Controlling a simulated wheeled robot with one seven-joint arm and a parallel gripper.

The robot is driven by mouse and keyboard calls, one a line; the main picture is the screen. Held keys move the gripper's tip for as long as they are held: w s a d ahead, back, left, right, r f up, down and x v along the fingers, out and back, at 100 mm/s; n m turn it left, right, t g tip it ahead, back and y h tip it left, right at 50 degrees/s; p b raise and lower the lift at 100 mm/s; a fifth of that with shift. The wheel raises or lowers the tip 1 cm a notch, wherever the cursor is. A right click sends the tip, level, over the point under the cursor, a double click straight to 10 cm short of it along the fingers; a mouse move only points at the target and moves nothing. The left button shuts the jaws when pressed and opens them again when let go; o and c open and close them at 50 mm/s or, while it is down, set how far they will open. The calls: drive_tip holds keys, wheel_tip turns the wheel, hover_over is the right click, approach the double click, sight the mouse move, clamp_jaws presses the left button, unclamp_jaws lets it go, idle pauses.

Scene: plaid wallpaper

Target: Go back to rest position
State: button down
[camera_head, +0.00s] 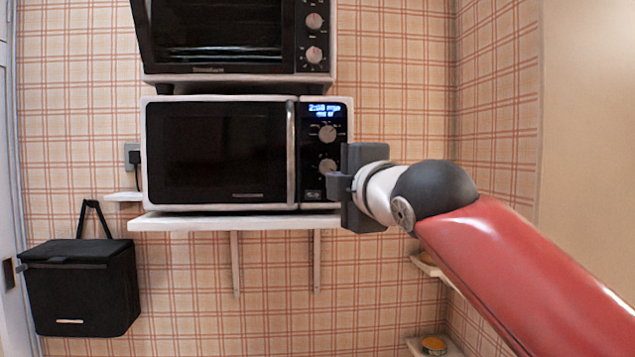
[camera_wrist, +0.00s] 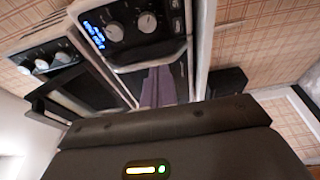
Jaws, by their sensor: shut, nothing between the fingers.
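My gripper (camera_head: 332,186) is at the end of my red arm, in front of the right side of the white microwave (camera_head: 146,150). Its fingers (camera_wrist: 159,88) show in the wrist view as a purple-grey pair, closed together with nothing between them. The gripper covers part of the microwave's control panel, close to the lower knob. I cannot tell whether it touches the panel. The microwave door (camera_head: 217,150) looks closed, and its display is lit. In the wrist view the microwave's control panel (camera_wrist: 130,40) is tilted, just beyond the fingers.
The microwave stands on a white wall shelf (camera_head: 235,223) with brackets. A black oven (camera_head: 225,35) is above it. A black bag (camera_head: 80,290) hangs at the lower left. Small shelves (camera_head: 432,268) with items are at the lower right, partly behind my arm. Plaid walls meet in the right corner.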

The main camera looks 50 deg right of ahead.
drive_tip(key=shift+s, duration=1.7)
drive_tip(key=w+a+f+m+g+y, duration=0.2)
drive_tip(key=w+a+f+y, duration=0.15)
drive_tip(key=a+f, duration=0.45)
drive_tip(key=w+a+f+m+g+y, duration=0.1)
drive_tip(key=w+a+f+m+y, duration=0.1)
drive_tip(key=w+a+f, duration=0.5)
drive_tip(key=s+a+f+m+g+y, duration=0.1)
drive_tip(key=s+a+f+m+g, duration=0.1)
drive_tip(key=a+f, duration=0.3)
drive_tip(key=s+a+f+m+g+y, duration=0.1)
drive_tip(key=a+f, duration=0.4)
drive_tip(key=f, duration=0.7)
drive_tip(key=s+a+f+m+g+y, duration=0.1)
drive_tip(key=s+a+f+m+g, duration=0.2)
drive_tip(key=f, duration=0.5)
drive_tip(key=a+m+g, duration=0.1)
drive_tip(key=a+m, duration=0.1)
drive_tip(key=shift+a+f, duration=0.15)
drive_tip(key=shift+a, duration=0.15)
drive_tip(key=shift+y, duration=0.25)
